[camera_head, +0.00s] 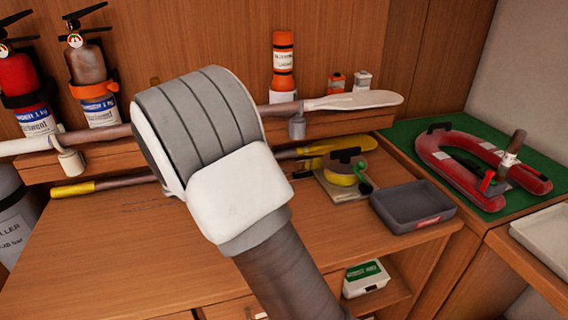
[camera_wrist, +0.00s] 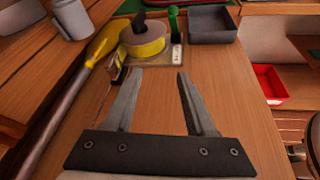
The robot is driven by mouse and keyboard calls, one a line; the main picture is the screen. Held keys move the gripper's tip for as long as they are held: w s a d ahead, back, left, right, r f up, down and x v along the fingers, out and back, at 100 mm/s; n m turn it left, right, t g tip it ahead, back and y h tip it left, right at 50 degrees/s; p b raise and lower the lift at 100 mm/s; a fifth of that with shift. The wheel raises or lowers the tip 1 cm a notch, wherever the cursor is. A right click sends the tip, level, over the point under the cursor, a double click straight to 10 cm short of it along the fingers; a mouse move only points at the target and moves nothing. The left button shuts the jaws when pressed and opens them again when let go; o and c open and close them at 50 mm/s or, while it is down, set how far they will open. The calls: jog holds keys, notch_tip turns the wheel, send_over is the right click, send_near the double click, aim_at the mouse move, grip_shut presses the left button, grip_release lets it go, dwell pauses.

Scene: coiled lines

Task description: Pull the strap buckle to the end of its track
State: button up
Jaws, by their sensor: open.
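A yellow strap reel (camera_head: 341,178) with a dark knob and a green handle (camera_head: 364,181) sits on a pale base plate at the right of the wooden bench. The reel also shows in the wrist view (camera_wrist: 141,46), straight ahead of my gripper. A small dark and orange piece (camera_wrist: 119,76) lies just left of the reel's plate; I cannot tell for sure that it is the strap buckle. No track is clearly made out. My gripper (camera_wrist: 160,74) is open and empty, its fingers pointing at the reel, apart from it. In the head view my arm hides the gripper.
A dark grey tray (camera_head: 412,206) stands right of the reel. A yellow-ended pole (camera_wrist: 92,62) runs along the left. Fire extinguishers (camera_head: 88,65) and a paddle (camera_head: 350,101) are behind. The bench between is clear.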

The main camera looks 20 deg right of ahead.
aim_at(300, 162)
jog(key=w+a+f+n+t+h, duration=0.1)
jog(key=w+a, duration=0.1)
jog(key=w+a+f+n+t+b, duration=0.1)
jog(key=w+a+f+n, duration=0.1)
jog(key=w+a+f+n+t+h+b, duration=0.1)
jog(key=w+a+f+n, duration=0.1)
jog(key=shift+a+f+t+h, duration=0.2)
jog(key=shift+a+t+h, duration=0.1)
jog(key=shift+t, duration=0.1)
jog(key=shift+w, duration=0.1)
jog(key=b+x, duration=0.3)
jog(key=x, duration=1.4)
jog(key=shift+w+r, duration=0.1)
jog(key=shift+w, duration=0.05)
grip_shut()
jog(key=shift+d, duration=0.1)
